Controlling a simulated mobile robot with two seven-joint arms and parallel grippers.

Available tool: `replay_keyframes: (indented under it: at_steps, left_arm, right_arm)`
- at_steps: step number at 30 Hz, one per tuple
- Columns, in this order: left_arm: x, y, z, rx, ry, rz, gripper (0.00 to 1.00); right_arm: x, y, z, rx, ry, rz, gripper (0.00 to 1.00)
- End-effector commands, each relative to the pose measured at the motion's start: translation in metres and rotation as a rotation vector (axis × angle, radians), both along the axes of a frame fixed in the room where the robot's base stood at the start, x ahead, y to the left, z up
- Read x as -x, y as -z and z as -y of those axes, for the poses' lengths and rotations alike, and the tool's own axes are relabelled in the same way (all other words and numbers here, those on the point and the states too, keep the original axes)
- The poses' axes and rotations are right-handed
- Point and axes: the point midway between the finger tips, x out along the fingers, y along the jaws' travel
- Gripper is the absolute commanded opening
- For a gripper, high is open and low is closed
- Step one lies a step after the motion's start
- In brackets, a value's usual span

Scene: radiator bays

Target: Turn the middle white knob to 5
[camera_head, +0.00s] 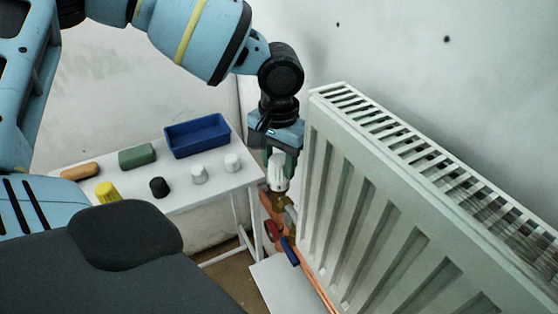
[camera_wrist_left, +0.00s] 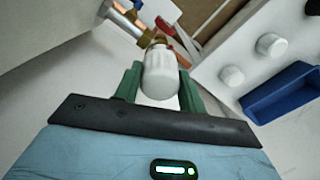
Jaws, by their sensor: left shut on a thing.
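A white knob (camera_head: 277,174) sits on a brass and copper valve (camera_head: 284,201) at the near left end of the white radiator (camera_head: 345,200). My left gripper (camera_head: 280,160) comes down from above with its green fingers on either side of the knob and is shut on it. In the left wrist view the white knob (camera_wrist_left: 160,74) stands between the two fingers (camera_wrist_left: 159,82). Its number marks are too small to read, so its setting cannot be told. I see only this one radiator knob mounted on a valve. My right gripper is out of view.
A white side table (camera_head: 215,190) stands left of the radiator. On it are a blue tray (camera_head: 197,136), a green block (camera_head: 137,156), an orange block (camera_head: 80,171), a yellow knob (camera_head: 106,192), a black knob (camera_head: 159,187) and two loose white knobs (camera_head: 199,174). The wall is close behind.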

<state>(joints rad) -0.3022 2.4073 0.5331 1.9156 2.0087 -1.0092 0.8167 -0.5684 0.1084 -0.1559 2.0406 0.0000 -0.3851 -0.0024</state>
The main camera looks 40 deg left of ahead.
Motion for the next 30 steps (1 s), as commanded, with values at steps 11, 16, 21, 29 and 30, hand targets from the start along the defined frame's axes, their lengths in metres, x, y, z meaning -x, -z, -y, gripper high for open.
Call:
replay_keyframes:
  at_steps: [11,16,21,29,30]
  left_arm:
    - [0.0,0.0006,0.0003,0.0,-0.351,0.0,0.17]
    - [-0.0002,0.0005,0.0003,0.001,-0.484,0.0,0.17]
    - [-0.0001,0.0006,0.0001,0.0,-0.586,0.0,0.17]
    - [0.0,0.0005,-0.0001,0.0,-0.676,0.0,0.17]
    - [0.0,0.0004,-0.0001,0.0,-0.683,0.0,0.17]
  right_arm:
    - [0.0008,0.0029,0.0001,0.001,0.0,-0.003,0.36]
    - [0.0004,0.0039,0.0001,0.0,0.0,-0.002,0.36]
    - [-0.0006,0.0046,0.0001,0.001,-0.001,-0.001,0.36]
    - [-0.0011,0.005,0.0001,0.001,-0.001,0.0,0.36]
    - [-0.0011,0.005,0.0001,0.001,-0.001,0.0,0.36]
